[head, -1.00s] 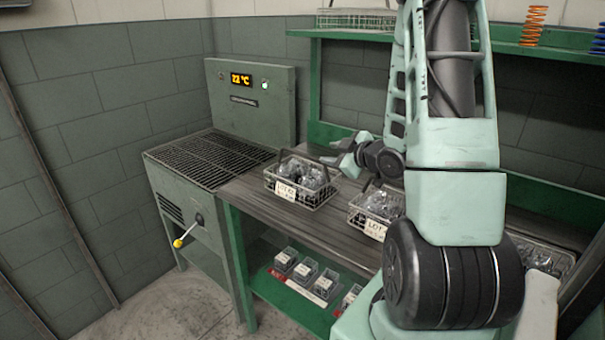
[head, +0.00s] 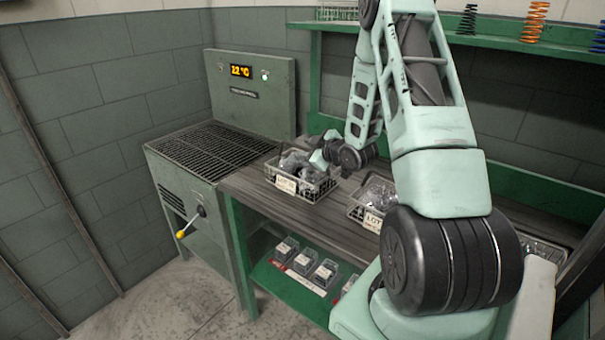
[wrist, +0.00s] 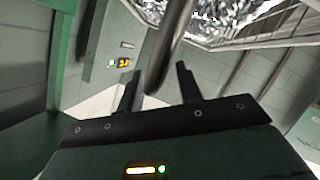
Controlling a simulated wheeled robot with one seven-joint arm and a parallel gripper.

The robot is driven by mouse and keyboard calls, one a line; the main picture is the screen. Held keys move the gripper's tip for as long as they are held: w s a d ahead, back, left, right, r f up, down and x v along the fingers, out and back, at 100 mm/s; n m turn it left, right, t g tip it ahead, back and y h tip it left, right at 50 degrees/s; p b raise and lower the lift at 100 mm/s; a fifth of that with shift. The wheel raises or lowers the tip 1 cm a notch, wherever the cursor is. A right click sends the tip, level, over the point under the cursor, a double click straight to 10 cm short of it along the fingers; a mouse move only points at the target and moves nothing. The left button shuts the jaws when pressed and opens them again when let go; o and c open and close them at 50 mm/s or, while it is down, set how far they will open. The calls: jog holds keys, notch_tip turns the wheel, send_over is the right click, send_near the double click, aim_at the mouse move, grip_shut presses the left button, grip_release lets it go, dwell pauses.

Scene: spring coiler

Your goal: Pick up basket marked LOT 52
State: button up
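A wire basket (head: 314,190) full of shiny grey parts stands on the bench beside the grilled machine. Its front label (head: 286,184) starts with LOT; the number is too small to read surely. My gripper (head: 316,160) is at the top of this basket. In the wrist view my gripper (wrist: 158,84) has its two fingers apart, with a dark handle bar (wrist: 173,45) running between them, close to the left finger. The basket's parts (wrist: 205,15) show beyond at the top. A second basket (head: 359,211), also labelled LOT, stands to the right, partly hidden by my arm.
A green-grey machine (head: 250,95) with a dark grille top (head: 210,152) and a lit 22 °C display adjoins the bench (head: 325,220). Small labelled boxes (head: 304,263) sit on the lower shelf. A green upper shelf (head: 490,42) holds springs.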

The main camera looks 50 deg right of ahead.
grip_shut()
jog(key=shift+r, duration=0.1)
dwell(1.2)
